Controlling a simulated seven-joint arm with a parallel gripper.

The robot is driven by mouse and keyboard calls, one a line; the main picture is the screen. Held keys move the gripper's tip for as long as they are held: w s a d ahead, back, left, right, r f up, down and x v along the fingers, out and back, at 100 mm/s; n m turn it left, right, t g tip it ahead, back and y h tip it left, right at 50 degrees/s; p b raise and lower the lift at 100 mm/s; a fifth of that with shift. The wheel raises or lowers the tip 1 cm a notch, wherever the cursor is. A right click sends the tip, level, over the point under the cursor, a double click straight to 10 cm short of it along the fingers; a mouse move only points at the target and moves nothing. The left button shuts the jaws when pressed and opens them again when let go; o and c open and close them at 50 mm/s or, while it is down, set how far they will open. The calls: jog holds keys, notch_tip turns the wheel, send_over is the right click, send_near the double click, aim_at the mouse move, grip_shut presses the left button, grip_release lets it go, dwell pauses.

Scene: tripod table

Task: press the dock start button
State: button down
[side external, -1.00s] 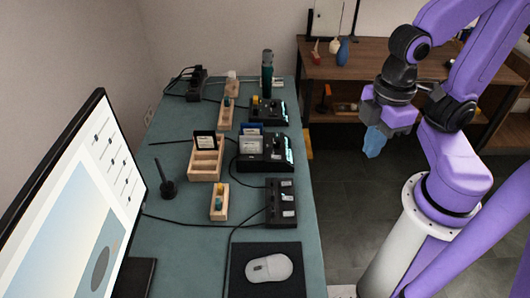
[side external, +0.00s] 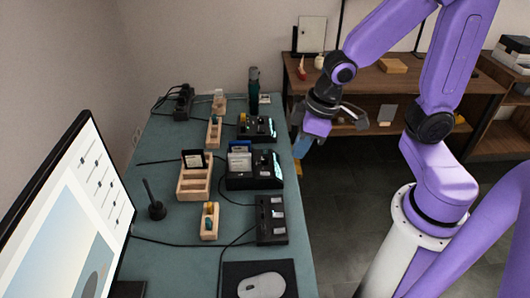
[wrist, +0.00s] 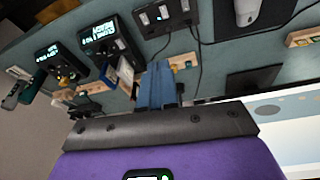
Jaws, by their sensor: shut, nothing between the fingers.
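Three black docks stand in a row along the table's right edge in the side view: a far dock (side external: 257,129), a middle dock (side external: 254,169) holding upright cards, and a near dock (side external: 271,220). The far and middle docks have lit screens, which also show in the wrist view on the far dock (wrist: 58,58) and middle dock (wrist: 103,38). I cannot tell which small part is the start button. My gripper (side external: 301,148) is shut and empty, by the table's right edge, right of the far and middle docks. Its blue fingers (wrist: 157,84) point toward the docks, apart from them.
Wooden holders (side external: 195,180) stand left of the docks, with cables between. A dark green bottle (side external: 254,90) stands at the far end. A mouse (side external: 262,286) lies on a black pad in front. A monitor (side external: 75,205) fills the left. Open floor lies right of the table.

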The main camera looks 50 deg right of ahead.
jog(key=w+d+f+m+t, duration=0.2)
jog(key=w+m, duration=0.1)
jog(key=w, duration=0.4)
jog(key=w+d+f+m+t, duration=0.1)
jog(key=w+d+f+m, duration=0.2)
jog(key=w, duration=0.4)
jog(key=m+t+y, duration=0.2)
jog(key=m, duration=0.3)
send_over(268, 153)
notch_tip(268, 153, down, 4)
jog(key=shift+w+d+m+t, duration=0.2)
jog(key=shift+d+m+t, duration=0.2)
jog(key=shift+m, duration=0.1)
jog(key=shift+f, duration=0.1)
jog(key=shift+f, duration=4.35)
jog(key=shift+f, duration=0.1)
jog(key=shift+f, duration=0.35)
